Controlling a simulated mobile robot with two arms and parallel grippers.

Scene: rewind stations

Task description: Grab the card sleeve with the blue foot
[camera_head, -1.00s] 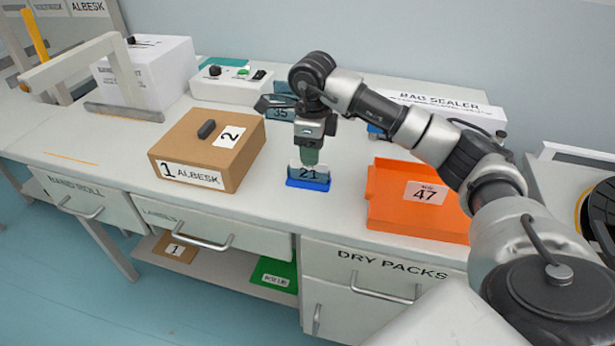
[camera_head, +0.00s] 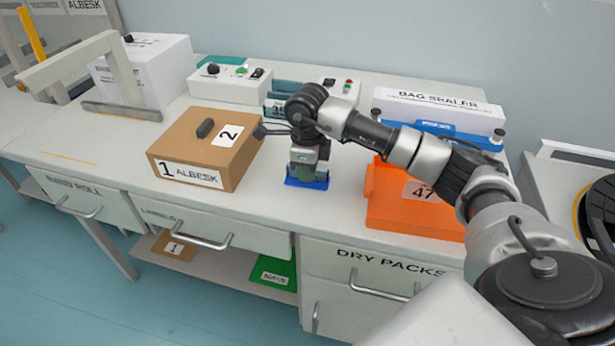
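The card sleeve with the blue foot (camera_head: 306,183) stands upright on the bench between the cardboard box and the orange tray. Its blue foot shows at the bottom; most of its upper part and its number are hidden by my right gripper. My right gripper (camera_head: 305,166) points straight down over the sleeve, with its fingers at the sleeve's upper part. I cannot tell whether the fingers are closed on it. Another card sleeve (camera_head: 275,110), marked 35, stands farther back, partly hidden by my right arm. My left gripper is not in view.
A cardboard box (camera_head: 207,150) labelled ALBESK stands close on the left. An orange tray (camera_head: 390,208) marked 47 lies close on the right. A bag sealer (camera_head: 437,108) and a white control box (camera_head: 228,84) stand at the back. The bench's front edge is just before the sleeve.

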